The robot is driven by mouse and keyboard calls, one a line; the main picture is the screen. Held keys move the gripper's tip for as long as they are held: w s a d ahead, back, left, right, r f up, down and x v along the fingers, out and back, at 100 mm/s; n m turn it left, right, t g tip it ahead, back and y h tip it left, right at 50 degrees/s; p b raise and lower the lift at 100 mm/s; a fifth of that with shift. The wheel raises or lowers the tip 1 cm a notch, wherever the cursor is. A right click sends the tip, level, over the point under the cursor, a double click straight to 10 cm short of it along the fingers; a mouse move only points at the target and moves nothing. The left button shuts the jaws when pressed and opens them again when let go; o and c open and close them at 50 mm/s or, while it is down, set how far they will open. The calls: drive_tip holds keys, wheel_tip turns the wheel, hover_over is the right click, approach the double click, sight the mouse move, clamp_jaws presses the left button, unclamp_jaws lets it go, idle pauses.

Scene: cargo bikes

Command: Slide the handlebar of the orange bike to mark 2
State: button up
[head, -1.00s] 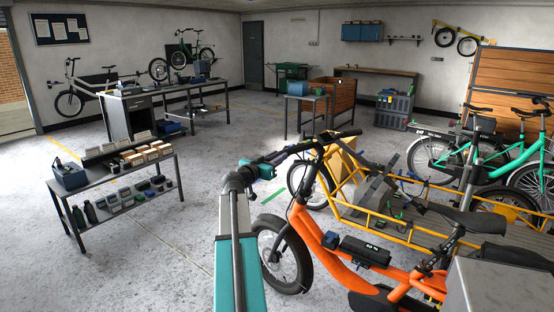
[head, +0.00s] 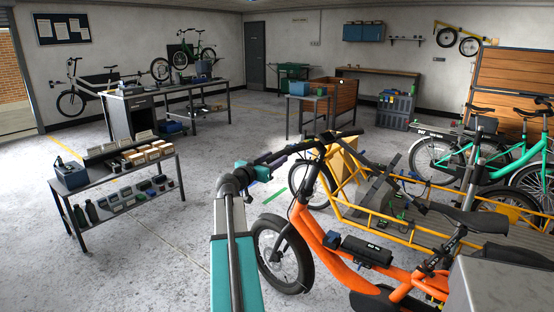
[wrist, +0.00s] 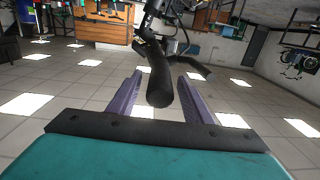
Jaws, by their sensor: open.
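The orange bike (head: 325,240) stands at the lower middle of the head view, its black handlebar (head: 312,143) reaching left toward my arm. My gripper (head: 272,157), with a teal body and purple fingers, is at the handlebar's left end. In the wrist view my gripper (wrist: 160,75) has its fingers spread apart. The black rounded end of the handlebar grip (wrist: 160,88) lies between them, with a gap visible on each side. No number mark on the handlebar or stem is legible; the stem is small and dark in both views.
A yellow cargo bike (head: 395,225) stands close behind the orange bike, with green bikes (head: 500,165) to the right. A low shelf table (head: 120,165) with boxes is at left. Bare floor (head: 150,255) lies between it and my arm.

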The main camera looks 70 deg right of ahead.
drive_tip(key=b+v, duration=0.2)
drive_tip(key=v, duration=0.9)
idle(0.3)
